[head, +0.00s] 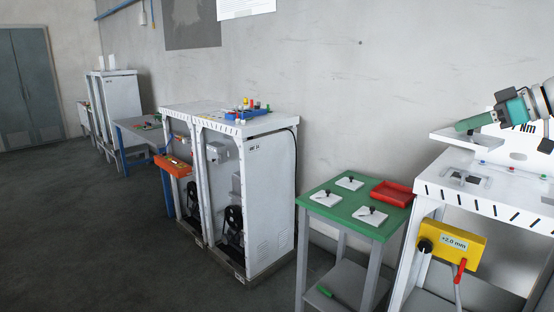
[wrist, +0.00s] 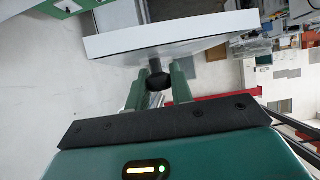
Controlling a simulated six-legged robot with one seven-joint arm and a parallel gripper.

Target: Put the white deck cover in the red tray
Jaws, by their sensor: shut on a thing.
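My gripper (head: 462,126) is at the right of the head view, above the white machine deck. In the wrist view my gripper (wrist: 160,84) is shut on the black knob (wrist: 157,77) of a white deck cover (wrist: 165,40). The held cover (head: 452,137) also shows in the head view, raised above the deck. The red tray (head: 392,193) lies on the green table, at its back right corner, left of the machine. It looks empty. I cannot make it out surely in the wrist view.
The green table (head: 337,211) also bears three white plates (head: 370,216) with black knobs. The white deck (head: 500,203) has an opening (head: 465,179) below my gripper. A yellow box (head: 452,243) hangs on its front. White cabinets (head: 265,200) stand farther left.

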